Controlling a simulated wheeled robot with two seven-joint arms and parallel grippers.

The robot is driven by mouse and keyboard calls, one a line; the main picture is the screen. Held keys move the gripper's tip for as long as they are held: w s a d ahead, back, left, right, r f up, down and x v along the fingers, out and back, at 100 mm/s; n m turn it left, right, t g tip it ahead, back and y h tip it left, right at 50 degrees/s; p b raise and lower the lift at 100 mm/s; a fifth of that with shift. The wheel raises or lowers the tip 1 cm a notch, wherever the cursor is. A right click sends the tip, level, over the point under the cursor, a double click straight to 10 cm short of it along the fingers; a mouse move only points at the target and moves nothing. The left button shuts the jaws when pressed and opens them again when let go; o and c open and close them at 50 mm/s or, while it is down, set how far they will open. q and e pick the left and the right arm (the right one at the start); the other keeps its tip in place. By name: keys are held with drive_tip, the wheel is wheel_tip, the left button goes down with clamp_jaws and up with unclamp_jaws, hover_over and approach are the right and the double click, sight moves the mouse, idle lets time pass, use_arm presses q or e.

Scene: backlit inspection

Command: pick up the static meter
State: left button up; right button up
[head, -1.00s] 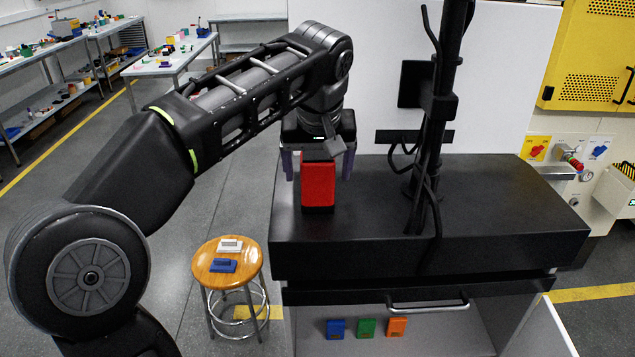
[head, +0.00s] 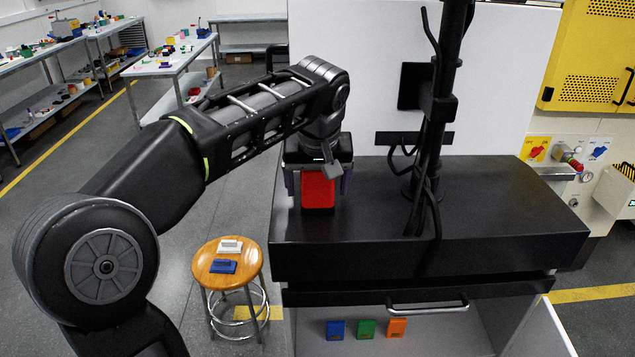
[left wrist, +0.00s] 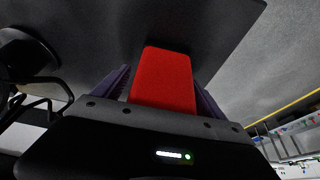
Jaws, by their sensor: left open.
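A red box-shaped device, which looks like the static meter (head: 318,191), stands upright on the black bench top near its left end. My left gripper (head: 318,188) is over it from above, open, with one purple-grey finger on each side. In the left wrist view the red meter (left wrist: 163,80) lies between the two open fingers (left wrist: 160,88), with a gap seen on the left side; contact on the right side is hard to tell. The gripper body hides the meter's top in the head view. My right gripper is not in view.
The black bench top (head: 480,215) is clear to the right of a dark pole with cables (head: 435,120). A wooden stool (head: 227,262) with a white and a blue item stands left of the bench. Blue, green and orange blocks (head: 366,328) are on the shelf below.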

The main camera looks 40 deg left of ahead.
use_arm(q)
drive_tip(key=c, duration=1.7)
drive_tip(key=shift+r, duration=0.1)
drive_tip(key=shift+r, duration=0.4)
wheel_tip(320, 180, up, 4)
drive_tip(key=shift+r, duration=0.2)
wheel_tip(320, 180, up, 3)
drive_tip(key=p, duration=0.3)
drive_tip(key=shift+f, duration=0.15)
drive_tip(key=shift+s+a+r+p, duration=0.1)
drive_tip(key=shift+r+p, duration=0.8)
drive_tip(key=shift+r, duration=0.1)
